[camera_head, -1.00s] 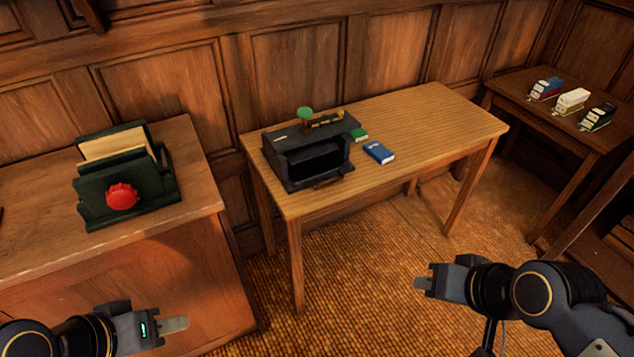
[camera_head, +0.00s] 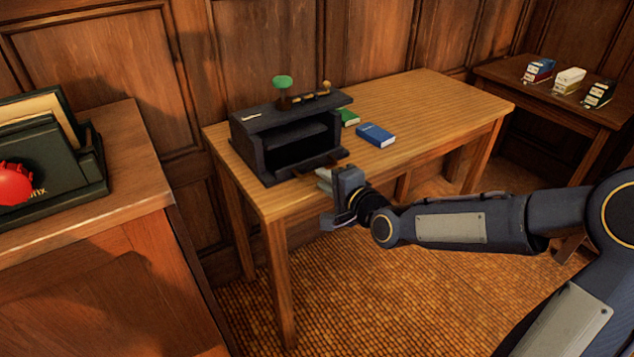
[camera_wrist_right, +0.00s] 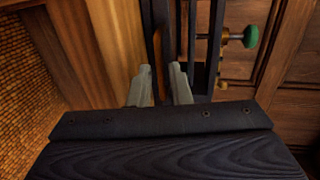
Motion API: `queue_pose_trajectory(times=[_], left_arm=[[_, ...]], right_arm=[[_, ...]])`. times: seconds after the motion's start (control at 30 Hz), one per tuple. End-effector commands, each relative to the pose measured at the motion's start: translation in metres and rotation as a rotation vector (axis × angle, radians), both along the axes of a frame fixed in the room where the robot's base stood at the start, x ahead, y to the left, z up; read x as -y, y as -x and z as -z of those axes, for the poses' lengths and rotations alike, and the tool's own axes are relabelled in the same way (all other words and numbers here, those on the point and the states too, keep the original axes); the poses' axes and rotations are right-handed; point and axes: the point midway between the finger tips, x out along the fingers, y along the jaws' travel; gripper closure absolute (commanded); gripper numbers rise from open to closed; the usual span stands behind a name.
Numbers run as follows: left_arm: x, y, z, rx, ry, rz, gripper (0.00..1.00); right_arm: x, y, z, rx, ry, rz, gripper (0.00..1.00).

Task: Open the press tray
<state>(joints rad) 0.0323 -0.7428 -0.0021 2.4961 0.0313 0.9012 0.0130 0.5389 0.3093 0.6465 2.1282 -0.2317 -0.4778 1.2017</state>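The press (camera_head: 250,135) is a black box with an open front and a green knob (camera_head: 283,82) on top, standing on the wooden table. A low tray handle (camera_head: 335,157) sticks out at its front bottom edge. My right gripper (camera_head: 324,180) is at that front edge, beside the handle. In the right wrist view, the fingers of my right gripper (camera_wrist_right: 158,88) are apart, with a narrow brown bar between them that looks like the handle (camera_wrist_right: 157,62); I cannot tell whether they touch it. The green knob (camera_wrist_right: 250,36) shows at the right there. My left gripper is out of view.
A blue book (camera_head: 376,135) and a green book (camera_head: 349,117) lie right of the press on the table (camera_head: 440,105). A dark green holder with a red seal (camera_head: 14,184) stands on the left cabinet. Several small boxes (camera_head: 569,80) stand on the far right table.

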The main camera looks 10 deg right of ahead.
Motion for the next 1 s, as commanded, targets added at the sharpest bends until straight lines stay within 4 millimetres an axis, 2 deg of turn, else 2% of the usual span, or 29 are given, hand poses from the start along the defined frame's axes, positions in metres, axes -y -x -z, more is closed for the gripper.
queue_pose_trajectory(times=[0.1, 0.3, 0.57, 0.6, 0.73, 1.0], left_arm=[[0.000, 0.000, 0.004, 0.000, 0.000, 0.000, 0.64], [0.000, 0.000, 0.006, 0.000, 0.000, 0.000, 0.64], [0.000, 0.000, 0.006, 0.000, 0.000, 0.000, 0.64], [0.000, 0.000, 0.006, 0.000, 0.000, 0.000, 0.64], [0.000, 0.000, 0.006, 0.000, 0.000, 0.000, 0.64], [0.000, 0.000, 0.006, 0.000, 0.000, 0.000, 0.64]], right_arm=[[-0.008, -0.017, 0.005, -0.001, 0.000, -0.004, 0.83], [-0.013, -0.033, 0.008, -0.002, 0.002, -0.002, 0.83], [-0.013, -0.035, 0.009, -0.003, 0.003, 0.000, 0.83], [-0.013, -0.035, 0.009, -0.003, 0.003, 0.000, 0.84], [-0.013, -0.035, 0.009, -0.003, 0.004, -0.001, 1.00], [-0.013, -0.034, 0.009, -0.003, 0.004, -0.001, 1.00]])
